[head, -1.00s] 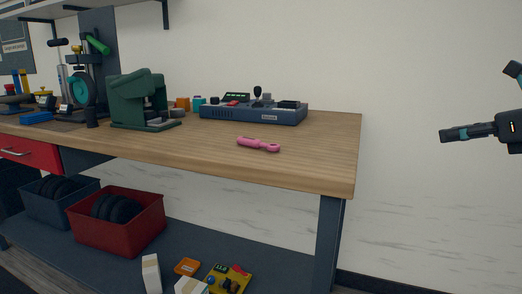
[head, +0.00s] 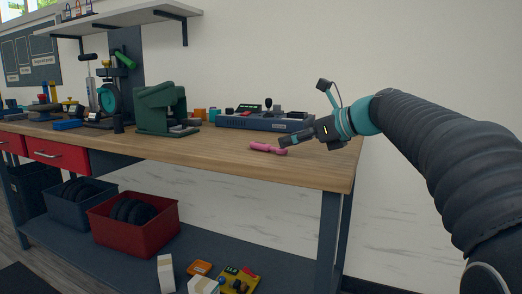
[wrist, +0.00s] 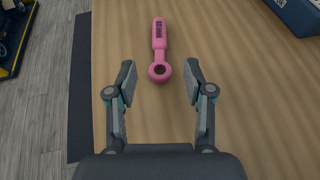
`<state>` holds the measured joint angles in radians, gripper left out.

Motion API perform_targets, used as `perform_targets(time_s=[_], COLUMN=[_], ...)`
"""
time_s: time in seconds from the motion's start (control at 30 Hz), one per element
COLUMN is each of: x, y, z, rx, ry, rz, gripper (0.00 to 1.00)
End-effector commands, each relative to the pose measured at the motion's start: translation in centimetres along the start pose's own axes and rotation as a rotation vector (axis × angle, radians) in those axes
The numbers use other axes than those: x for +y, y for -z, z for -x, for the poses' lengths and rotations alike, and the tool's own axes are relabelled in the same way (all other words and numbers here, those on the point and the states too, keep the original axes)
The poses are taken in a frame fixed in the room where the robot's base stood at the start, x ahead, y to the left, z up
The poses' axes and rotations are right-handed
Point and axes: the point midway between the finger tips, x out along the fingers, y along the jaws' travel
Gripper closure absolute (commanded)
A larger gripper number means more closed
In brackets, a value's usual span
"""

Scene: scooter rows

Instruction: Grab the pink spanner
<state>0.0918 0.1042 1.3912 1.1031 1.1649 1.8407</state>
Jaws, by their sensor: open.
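The pink spanner (head: 264,148) lies flat on the wooden workbench (head: 215,158) near its front edge. In the wrist view the pink spanner (wrist: 159,45) points away from me, its ring end nearest and dark lettering on its handle. My gripper (head: 282,141) is over the bench beside the spanner's right end. In the wrist view my gripper (wrist: 160,75) is open and empty. The ring end shows between the fingertips, with a gap on each side. I cannot tell how high the fingers are above the bench.
A blue control box (head: 262,122) stands behind the spanner; its corner shows in the wrist view (wrist: 298,12). A green machine (head: 160,108) stands to the left. A red bin (head: 133,222) with black wheels sits on the lower shelf. The bench around the spanner is clear.

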Motion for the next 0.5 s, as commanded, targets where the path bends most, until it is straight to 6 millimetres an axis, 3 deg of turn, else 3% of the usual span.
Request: perform_targets(time_s=[0.13,0.5], x=[0.1,0.1], y=[0.0,-0.4], z=[-2.3,-4.5], rx=[0.0,-0.001], ry=[-0.004,-0.003], rz=[0.001,0.001], gripper=[0.48,0.48])
